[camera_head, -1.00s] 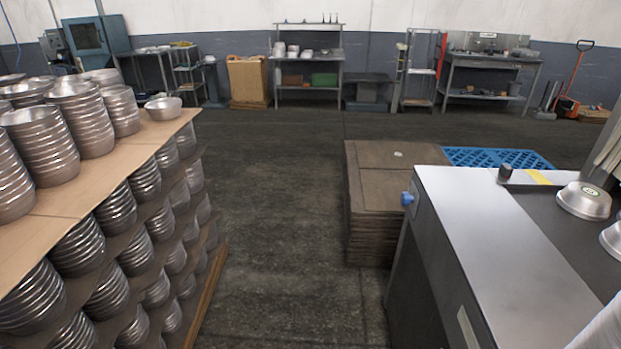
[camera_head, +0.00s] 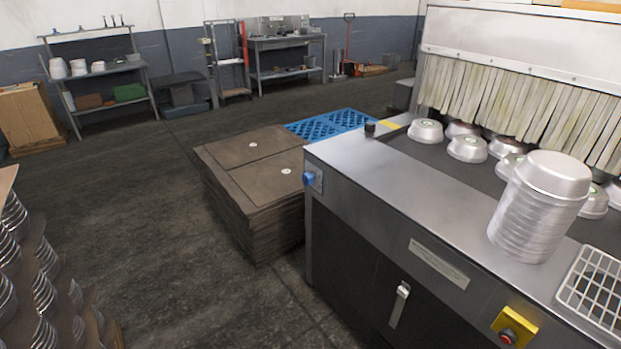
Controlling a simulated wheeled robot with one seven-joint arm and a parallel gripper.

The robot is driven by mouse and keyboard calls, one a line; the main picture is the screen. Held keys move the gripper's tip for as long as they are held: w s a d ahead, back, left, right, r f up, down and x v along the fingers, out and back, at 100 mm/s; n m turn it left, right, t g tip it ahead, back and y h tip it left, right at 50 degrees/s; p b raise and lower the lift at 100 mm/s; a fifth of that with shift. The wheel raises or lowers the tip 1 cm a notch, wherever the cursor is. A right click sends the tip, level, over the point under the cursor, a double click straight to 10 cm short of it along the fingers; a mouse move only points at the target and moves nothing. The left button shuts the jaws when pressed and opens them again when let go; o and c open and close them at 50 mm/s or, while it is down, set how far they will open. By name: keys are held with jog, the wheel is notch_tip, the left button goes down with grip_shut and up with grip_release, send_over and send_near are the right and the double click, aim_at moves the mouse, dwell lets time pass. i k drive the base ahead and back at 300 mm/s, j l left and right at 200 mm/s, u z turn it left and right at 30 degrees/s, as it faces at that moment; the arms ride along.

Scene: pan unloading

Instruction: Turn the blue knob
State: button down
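The blue knob (camera_head: 309,179) sits on the upper left corner of the front face of a grey metal machine (camera_head: 370,190). Nothing touches it. Its exact turn position is too small to tell. My gripper and arm are not in view.
A stack of inverted pans (camera_head: 538,207) stands on the machine's top, beside a white wire rack (camera_head: 596,288). A yellow box with a red button (camera_head: 514,327) is on its front. Brown stacked sheets (camera_head: 250,190) and a blue pallet (camera_head: 330,124) lie behind left. Floor on the left is open.

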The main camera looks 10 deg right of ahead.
aim_at(308, 179)
jog(key=i+j, duration=0.25)
jog(key=i, duration=0.55)
jog(key=i+j+u, duration=0.15)
jog(key=i, duration=0.6)
jog(key=i+j, duration=0.2)
jog(key=i, duration=0.6)
jog(key=j+u, duration=0.05)
